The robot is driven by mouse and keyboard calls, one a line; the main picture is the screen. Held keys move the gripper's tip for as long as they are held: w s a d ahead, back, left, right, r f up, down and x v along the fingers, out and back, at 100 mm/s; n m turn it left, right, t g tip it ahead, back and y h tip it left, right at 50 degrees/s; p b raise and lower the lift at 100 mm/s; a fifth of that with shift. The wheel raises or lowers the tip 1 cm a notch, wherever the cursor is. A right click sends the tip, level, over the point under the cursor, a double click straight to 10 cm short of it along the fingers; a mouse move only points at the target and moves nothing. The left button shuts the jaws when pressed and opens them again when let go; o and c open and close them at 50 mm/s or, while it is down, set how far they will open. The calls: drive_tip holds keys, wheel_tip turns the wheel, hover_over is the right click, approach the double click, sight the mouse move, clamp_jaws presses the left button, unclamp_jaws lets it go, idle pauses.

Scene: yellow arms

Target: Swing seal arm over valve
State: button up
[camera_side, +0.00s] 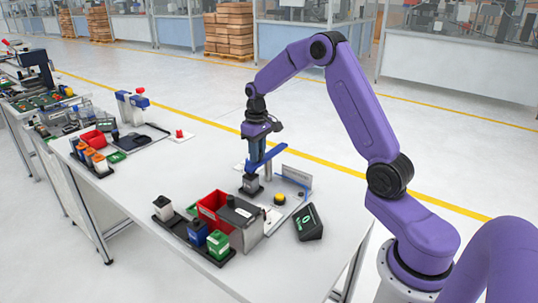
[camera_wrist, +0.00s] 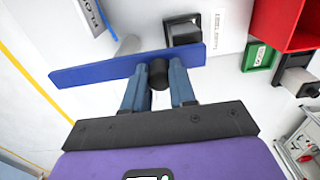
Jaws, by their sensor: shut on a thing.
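A long flat blue seal arm (camera_side: 272,157) is pivoted on a grey post (camera_side: 268,172). In the wrist view the blue arm (camera_wrist: 95,72) crosses the picture and carries a black knob (camera_wrist: 158,74). My gripper (camera_side: 256,160) points down and is shut on this knob, with a finger on each side (camera_wrist: 158,86). A grey block in a black base (camera_side: 250,185), apparently the valve, stands below the arm's left end. In the wrist view this block (camera_wrist: 183,30) lies just beyond the arm's right end. Exact overlap and height gap are unclear.
A red bin (camera_side: 211,206) and grey box (camera_side: 241,220) stand front left. A yellow button (camera_side: 279,199), a dark device with a green screen (camera_side: 309,222) and an upright panel (camera_side: 297,177) are close on the right. Free white table lies left of the block.

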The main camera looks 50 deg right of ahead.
drive_tip(key=o, duration=0.6)
drive_tip(key=shift+a, duration=0.1)
drive_tip(key=shift+c, duration=0.2)
drive_tip(key=shift+r, duration=3.7)
